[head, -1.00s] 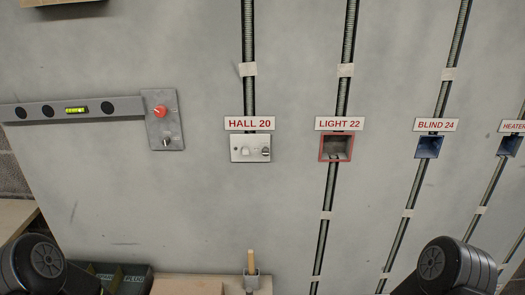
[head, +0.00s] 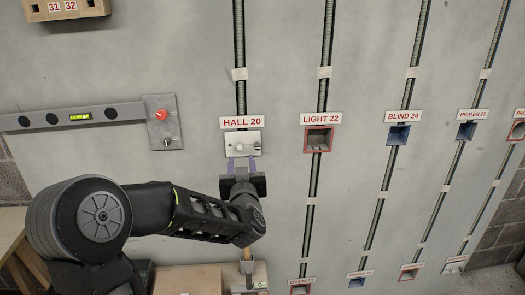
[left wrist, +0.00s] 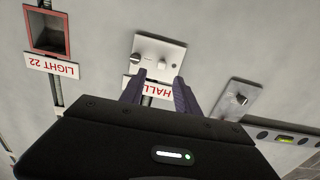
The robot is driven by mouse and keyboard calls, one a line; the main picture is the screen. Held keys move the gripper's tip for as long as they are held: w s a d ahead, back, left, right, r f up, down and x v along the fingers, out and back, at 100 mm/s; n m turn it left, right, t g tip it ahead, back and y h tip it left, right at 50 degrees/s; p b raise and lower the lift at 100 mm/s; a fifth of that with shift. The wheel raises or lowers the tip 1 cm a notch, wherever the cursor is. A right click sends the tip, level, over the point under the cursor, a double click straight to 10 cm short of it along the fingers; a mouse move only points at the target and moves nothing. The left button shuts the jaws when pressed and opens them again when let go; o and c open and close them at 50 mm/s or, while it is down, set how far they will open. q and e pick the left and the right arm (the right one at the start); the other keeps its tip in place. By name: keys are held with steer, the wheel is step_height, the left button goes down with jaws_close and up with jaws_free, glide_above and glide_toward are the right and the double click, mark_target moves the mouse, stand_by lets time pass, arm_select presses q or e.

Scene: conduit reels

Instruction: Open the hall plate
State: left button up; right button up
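The hall plate (head: 243,139) is a small white wall plate with a rocker and a round knob, under the HALL 20 label (head: 241,122). It lies flat against the wall. In the left wrist view the hall plate (left wrist: 157,55) appears upside down beyond my fingers, and its label is partly covered by them. My left gripper (head: 241,164) is just below the plate, its purple fingers apart and pointing up at the plate's lower edge. In the left wrist view my left gripper (left wrist: 157,92) is open with nothing between its fingers; contact with the plate cannot be told. My right gripper is out of view.
A metal plate with a red button (head: 161,115) and a key-like switch is left of the hall plate, beside a spirit level (head: 80,117). The red-framed LIGHT 22 box (head: 318,139) is to the right. A wooden-handled tool (head: 247,254) stands below.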

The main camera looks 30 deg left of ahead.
mark_target(239, 148)
arm_select(q)
steer(key=shift+a, duration=0.2)
steer(key=shift+p+x, duration=1.1)
steer(key=shift+x, duration=2.8)
jaws_close()
